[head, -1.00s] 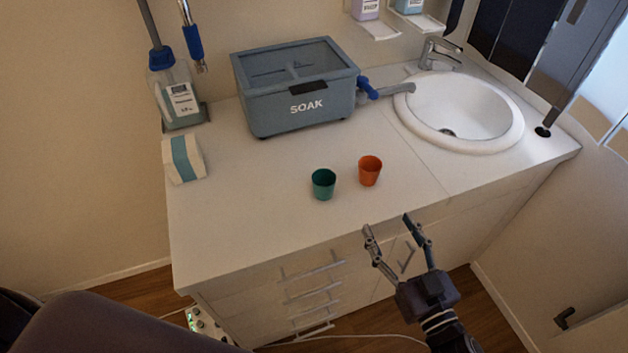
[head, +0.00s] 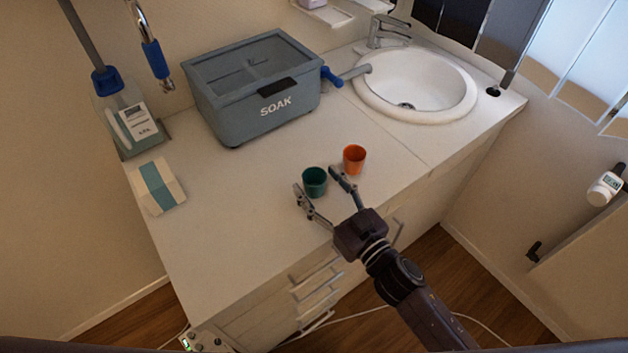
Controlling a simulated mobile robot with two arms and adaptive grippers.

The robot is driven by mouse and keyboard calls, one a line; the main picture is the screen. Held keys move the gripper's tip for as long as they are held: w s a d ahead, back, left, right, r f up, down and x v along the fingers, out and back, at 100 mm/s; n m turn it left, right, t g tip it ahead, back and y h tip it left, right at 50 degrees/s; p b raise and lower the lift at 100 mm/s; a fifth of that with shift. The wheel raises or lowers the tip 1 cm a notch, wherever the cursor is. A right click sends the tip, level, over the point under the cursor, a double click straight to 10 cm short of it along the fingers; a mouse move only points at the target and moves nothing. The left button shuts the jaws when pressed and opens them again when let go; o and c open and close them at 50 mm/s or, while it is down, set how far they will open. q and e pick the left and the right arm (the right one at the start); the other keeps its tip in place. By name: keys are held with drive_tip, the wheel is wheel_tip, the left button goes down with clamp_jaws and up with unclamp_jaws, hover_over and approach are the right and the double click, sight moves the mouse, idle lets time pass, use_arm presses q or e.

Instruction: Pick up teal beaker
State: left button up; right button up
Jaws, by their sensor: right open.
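The teal beaker (head: 315,181) stands upright on the white counter (head: 235,220), near its front edge. My right gripper (head: 316,191) is open at the counter's front, with its fingers pointing toward the beaker. One fingertip is at the beaker's left and the other is at its right; I cannot tell whether either touches it. The gripper is empty. An orange beaker (head: 354,159) stands just behind and to the right of the teal one, close to the right fingertip. My left gripper does not show.
A grey SOAK box (head: 255,92) with a blue tap stands at the back. A round sink (head: 420,85) is at the right. A white and teal packet (head: 157,186) and a bottle (head: 125,115) are at the left. The counter's front left is clear.

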drive_tip(key=shift+w+a, duration=0.45)
drive_tip(key=shift+w, duration=0.05)
drive_tip(key=shift+w+a, duration=0.15)
drive_tip(key=shift+w, duration=0.1)
drive_tip(key=c, duration=1.1)
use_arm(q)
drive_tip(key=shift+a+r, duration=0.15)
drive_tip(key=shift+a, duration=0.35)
use_arm(e)
drive_tip(key=shift+c, duration=0.5)
drive_tip(key=shift+r, duration=0.1)
